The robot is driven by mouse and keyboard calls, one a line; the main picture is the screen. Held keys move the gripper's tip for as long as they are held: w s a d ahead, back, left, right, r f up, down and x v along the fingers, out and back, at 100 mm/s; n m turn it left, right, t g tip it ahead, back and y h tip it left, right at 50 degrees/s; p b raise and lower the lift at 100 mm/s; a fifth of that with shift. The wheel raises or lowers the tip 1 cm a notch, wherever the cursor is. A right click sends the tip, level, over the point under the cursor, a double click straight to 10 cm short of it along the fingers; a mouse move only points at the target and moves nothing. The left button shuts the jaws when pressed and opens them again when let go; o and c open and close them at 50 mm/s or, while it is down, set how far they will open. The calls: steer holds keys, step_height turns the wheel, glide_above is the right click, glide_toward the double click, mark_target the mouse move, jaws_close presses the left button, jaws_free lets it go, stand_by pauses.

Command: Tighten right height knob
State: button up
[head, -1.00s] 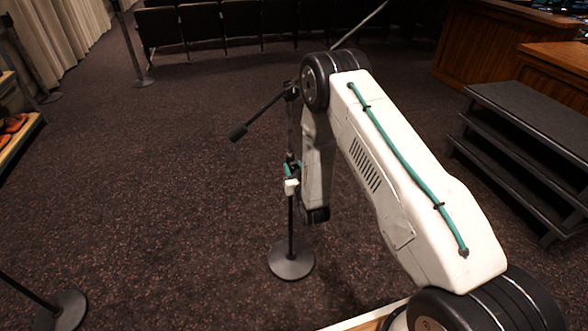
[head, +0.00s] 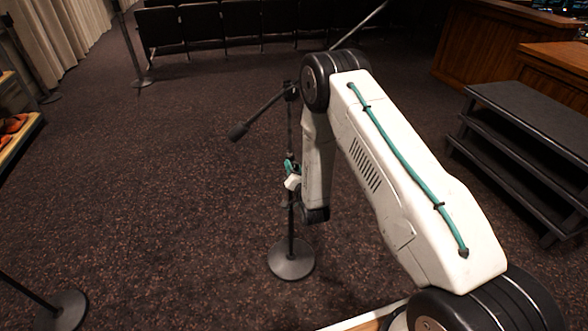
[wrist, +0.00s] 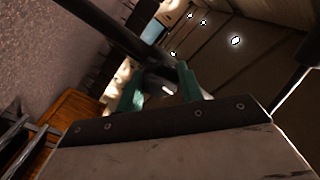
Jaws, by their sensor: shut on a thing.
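The right stand has a dark upright pole (head: 291,225), a round base (head: 291,259) and a slanted boom (head: 262,114) with a dark end at the left. My gripper (head: 291,167) is at the pole about halfway up, partly hidden by my arm. In the wrist view its teal fingers (wrist: 158,80) are shut on a dark rounded part beside the pole (wrist: 110,25), which looks like the height knob (wrist: 160,75). The knob is mostly hidden by the fingers and dim; its tightness cannot be told.
Another stand base (head: 64,309) is at the lower left. A black stepped platform (head: 530,125) and a wooden desk (head: 480,45) are at the right. Dark seats (head: 205,25) line the back. A wooden shelf edge (head: 22,140) is at the left. Carpet around the stand is clear.

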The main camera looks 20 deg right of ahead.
stand_by(0.5)
steer(key=o, duration=1)
steer(key=s, duration=0.8)
